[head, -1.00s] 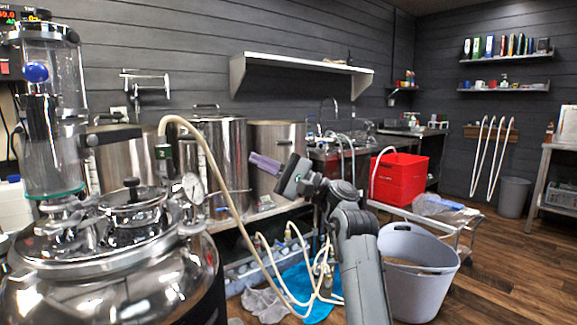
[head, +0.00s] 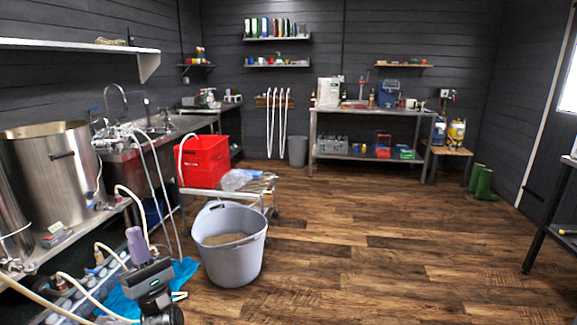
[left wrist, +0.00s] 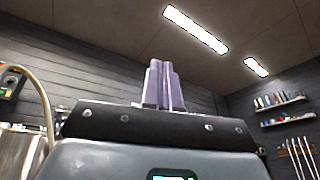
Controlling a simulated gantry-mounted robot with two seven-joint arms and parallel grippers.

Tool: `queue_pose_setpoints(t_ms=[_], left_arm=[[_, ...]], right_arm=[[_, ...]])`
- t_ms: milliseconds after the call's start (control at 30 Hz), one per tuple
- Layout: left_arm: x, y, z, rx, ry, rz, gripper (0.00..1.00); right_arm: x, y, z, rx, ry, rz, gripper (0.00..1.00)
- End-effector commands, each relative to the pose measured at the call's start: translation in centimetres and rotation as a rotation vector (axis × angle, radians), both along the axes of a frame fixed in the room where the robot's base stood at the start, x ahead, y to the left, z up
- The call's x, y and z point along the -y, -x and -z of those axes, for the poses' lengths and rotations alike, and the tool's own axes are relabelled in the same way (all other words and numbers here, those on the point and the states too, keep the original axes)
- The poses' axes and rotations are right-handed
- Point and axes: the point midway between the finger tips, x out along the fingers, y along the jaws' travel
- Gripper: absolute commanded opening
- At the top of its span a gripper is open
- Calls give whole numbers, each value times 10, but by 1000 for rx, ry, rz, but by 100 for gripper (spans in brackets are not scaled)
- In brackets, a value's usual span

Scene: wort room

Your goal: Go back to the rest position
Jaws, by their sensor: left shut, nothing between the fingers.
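My left gripper (head: 137,243) shows at the lower left of the head view, its purple fingers pointing up. In the left wrist view its two fingers (left wrist: 163,86) stand side by side, pressed together with nothing between them, against the ceiling and dark wall. The gripper is in the air, in front of the hoses and the blue cloth (head: 188,272) in the picture. My right gripper is in neither view.
A grey tub (head: 232,262) with grain-like stuff stands on the floor right of the gripper. A red crate (head: 203,163) sits on a low trolley behind it. A steel kettle (head: 50,175) and hoses are at left. The wooden floor (head: 370,245) is open at right.

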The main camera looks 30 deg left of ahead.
Motion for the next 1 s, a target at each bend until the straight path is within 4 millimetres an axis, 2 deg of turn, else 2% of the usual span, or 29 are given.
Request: queue_pose_setpoints(t_ms=[33, 167, 267, 367, 400, 500, 600, 700, 833, 1000], left_arm=[[15, -10, -1, -131, -3, 12, 0], [59, -36, 36, -507, -19, 15, 0], [102, -46, 78, -845, -76, 2, 0], [153, -40, 128, -1214, -201, -14, 0], [173, -32, 148, -1351, -272, -18, 0], [221, -5, 191, -1658, -498, -18, 0], [263, 31, 223, -1897, -792, -5, 0], [295, 63, 242, -2041, -1138, 14, 0], [317, 97, 253, -2099, -1584, 35, 0], [315, 142, 268, -2076, -2115, 97, 0]], right_arm=[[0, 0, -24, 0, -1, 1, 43], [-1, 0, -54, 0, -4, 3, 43], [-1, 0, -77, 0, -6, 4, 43], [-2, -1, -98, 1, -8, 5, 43], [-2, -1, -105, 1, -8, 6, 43], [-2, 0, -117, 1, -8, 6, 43], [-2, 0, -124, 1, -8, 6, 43], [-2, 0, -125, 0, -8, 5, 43], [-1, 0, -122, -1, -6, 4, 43], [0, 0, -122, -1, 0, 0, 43]])
